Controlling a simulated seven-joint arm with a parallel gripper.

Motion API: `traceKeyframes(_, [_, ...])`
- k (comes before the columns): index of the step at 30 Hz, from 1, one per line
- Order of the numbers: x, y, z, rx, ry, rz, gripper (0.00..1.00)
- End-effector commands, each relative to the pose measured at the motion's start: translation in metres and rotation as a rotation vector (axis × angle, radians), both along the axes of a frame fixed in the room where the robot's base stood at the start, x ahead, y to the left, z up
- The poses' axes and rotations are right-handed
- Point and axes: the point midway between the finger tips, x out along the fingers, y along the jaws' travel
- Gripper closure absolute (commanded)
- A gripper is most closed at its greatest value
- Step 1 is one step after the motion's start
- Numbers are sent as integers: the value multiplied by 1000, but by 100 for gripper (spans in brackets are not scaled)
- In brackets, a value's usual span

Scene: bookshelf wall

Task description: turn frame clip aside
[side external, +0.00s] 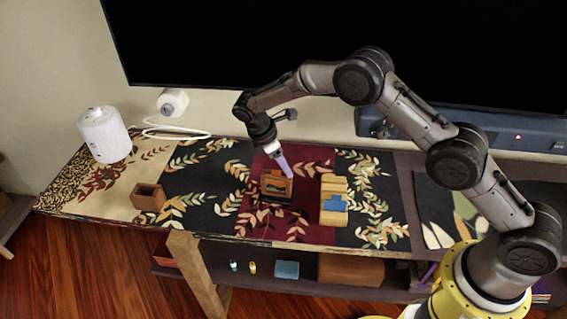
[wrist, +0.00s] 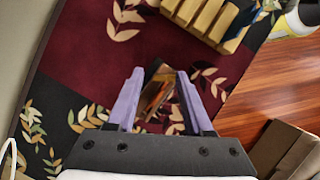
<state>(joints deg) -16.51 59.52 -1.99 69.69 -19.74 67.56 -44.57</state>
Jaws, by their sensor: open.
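A small wooden frame (side external: 276,186) with a dark edge and an orange and teal picture stands on the dark red part of the table cloth. My gripper (side external: 288,172) is just above it, with its purple fingers pointing down. In the wrist view the frame (wrist: 157,92) shows between my two open fingers (wrist: 160,73), partly hidden by them. The fingers appear apart from each other with nothing gripped. I cannot tell the clip apart from the rest of the frame, nor whether a finger touches it.
A slatted tan wooden block with a blue piece (side external: 334,200) stands right of the frame. A brown wooden box (side external: 149,197) and a white cylinder (side external: 105,134) are to the left. A large black screen (side external: 230,50) hangs behind. Cloth around the frame is mostly clear.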

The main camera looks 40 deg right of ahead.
Motion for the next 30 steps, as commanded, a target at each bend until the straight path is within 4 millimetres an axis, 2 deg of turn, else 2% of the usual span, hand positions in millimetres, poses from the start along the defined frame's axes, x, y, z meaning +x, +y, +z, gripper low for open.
traceKeyframes(1, [0, 0, 0, 0, 0, 0, 54])
traceKeyframes(9, [0, 0, 0, 0, 0, 0, 100])
traceKeyframes(22, [0, 1, 1, 1, -1, 25, 100])
traceKeyframes(30, [-1, 1, 1, 1, -1, 164, 100])
